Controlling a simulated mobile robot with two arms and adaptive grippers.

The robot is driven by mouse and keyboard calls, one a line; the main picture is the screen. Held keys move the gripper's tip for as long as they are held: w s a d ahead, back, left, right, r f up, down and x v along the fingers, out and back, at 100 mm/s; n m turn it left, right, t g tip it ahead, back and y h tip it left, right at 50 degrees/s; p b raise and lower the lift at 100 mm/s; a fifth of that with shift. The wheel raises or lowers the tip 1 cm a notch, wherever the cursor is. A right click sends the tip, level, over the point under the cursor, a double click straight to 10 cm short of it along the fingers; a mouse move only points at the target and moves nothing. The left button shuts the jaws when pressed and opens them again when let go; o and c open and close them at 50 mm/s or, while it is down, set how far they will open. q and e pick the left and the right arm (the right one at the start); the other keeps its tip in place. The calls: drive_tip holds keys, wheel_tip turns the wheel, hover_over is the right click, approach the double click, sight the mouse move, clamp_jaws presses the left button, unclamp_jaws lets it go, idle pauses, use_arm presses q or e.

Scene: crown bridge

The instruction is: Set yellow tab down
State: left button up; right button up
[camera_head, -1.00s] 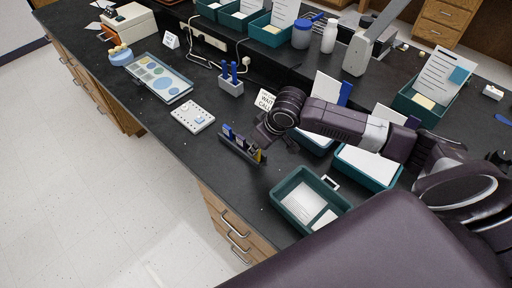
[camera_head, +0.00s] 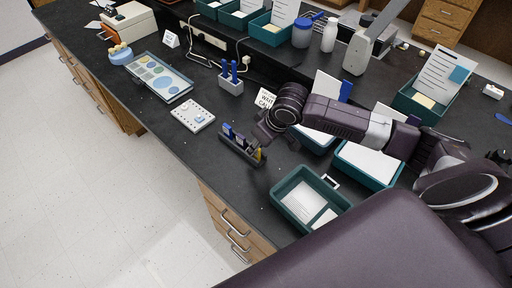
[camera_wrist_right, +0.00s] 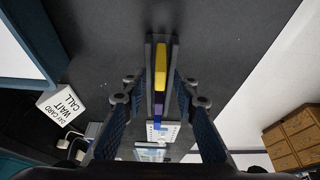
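The yellow tab (camera_head: 258,154) stands in the near right end of a narrow dark rack (camera_head: 236,152) on the black bench. Blue and dark tabs (camera_head: 229,131) stand further along the same rack. In the right wrist view the yellow tab (camera_wrist_right: 160,66) lies in line between my fingers, with a purple-blue tab (camera_wrist_right: 158,105) behind it. My right gripper (camera_wrist_right: 159,92) is open, its fingers apart on both sides of the rack and not touching the yellow tab. It also shows beside the rack in the head view (camera_head: 268,141). My left gripper is not in view.
A white pegged plate (camera_head: 190,113) and a tray with coloured discs (camera_head: 150,90) lie left of the rack. Teal bins (camera_head: 284,210) stand to the right. A sign card (camera_head: 265,99) stands behind. Bare bench lies in front of the rack.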

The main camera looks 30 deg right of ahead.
drive_tip(key=v, duration=1.1)
drive_tip(key=shift+s+d, duration=0.1)
